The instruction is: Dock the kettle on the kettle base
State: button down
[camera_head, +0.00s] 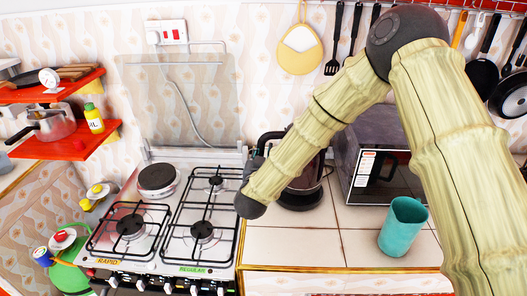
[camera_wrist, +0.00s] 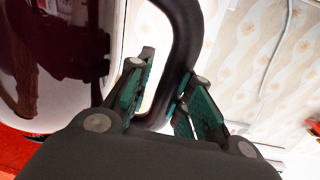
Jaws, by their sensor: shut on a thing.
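The kettle (camera_head: 307,178) is dark and glossy, mostly hidden behind my arm in the head view. In the wrist view its dark red body (camera_wrist: 60,60) fills the left side. Its black handle (camera_wrist: 185,50) runs down between the green-lined fingers of my gripper (camera_wrist: 165,105), which is shut on it. The black kettle base (camera_head: 301,201) is on the white tiled counter, directly below the kettle in the head view. I cannot tell whether the kettle touches it or hangs slightly above. My gripper is largely hidden behind my wrist in the head view.
A microwave (camera_head: 372,175) stands to the right of the kettle, with a teal cup (camera_head: 403,226) in front of it. The gas stove (camera_head: 180,222) is to the left. Utensils and pans (camera_head: 482,75) hang on the wall above. Tiles in front of the base are clear.

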jog(key=shift+f+b, duration=0.8)
jog(key=shift+f, duration=0.8)
jog(key=shift+s+f+b, duration=0.1)
jog(key=shift+f+b, duration=0.4)
jog(key=shift+f, duration=0.2)
dwell(0.9)
jog(key=c, duration=1.6)
grip_release()
jog(key=shift+o, duration=0.2)
jog(key=shift+s+f, duration=0.1)
jog(key=s+a, duration=0.1)
jog(key=s, duration=1)
jog(key=shift+p, duration=0.3)
